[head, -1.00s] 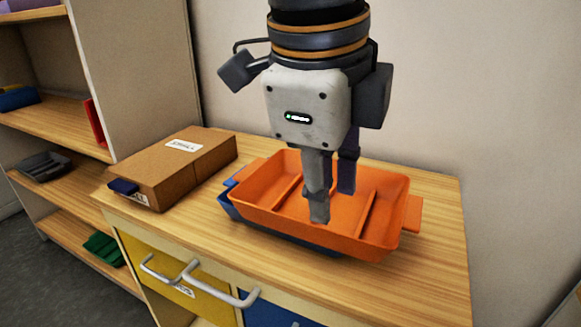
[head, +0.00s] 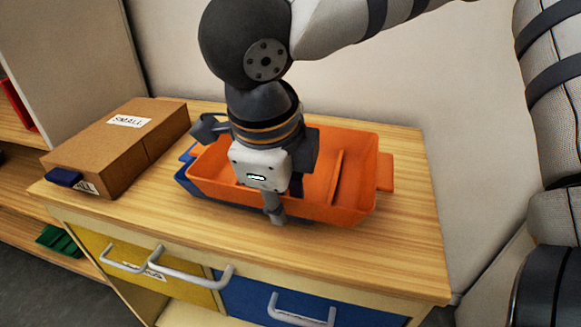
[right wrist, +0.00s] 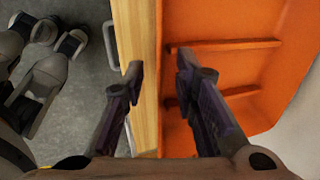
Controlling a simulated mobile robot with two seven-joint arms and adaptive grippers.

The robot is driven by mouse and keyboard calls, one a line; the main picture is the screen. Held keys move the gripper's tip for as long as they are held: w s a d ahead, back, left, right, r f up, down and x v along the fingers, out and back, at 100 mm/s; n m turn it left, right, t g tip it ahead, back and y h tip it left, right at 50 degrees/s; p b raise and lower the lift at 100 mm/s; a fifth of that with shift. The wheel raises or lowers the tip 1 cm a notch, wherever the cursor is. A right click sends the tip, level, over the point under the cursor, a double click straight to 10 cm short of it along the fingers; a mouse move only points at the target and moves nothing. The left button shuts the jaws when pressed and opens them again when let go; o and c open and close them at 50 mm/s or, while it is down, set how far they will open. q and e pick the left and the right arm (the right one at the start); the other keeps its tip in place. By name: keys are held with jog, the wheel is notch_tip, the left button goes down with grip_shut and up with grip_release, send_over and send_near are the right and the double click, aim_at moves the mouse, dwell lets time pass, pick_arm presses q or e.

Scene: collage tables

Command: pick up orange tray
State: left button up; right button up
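The orange tray (head: 345,208), with inner dividers, sits stacked on a blue tray (head: 187,181) on the wooden tabletop. My right gripper (head: 285,203) points down at the orange tray's near long wall. One finger is outside in front of that wall; the other is inside, partly hidden behind the gripper body. The right wrist view shows the two fingers (right wrist: 158,70) apart, one over the wood side and one over the orange tray (right wrist: 225,75). The tray's near wall lies in the gap, and no closed grip shows. My left gripper is not in view.
A brown cardboard box (head: 125,150) labelled SMALL stands left of the trays. Below the top are a yellow drawer (head: 110,240) and a blue drawer (head: 245,297) with protruding handles. A wall stands behind. The tabletop is bare at the right (head: 405,225).

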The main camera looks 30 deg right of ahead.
jog(key=shift+f, duration=0.15)
dwell(0.6)
grip_shut()
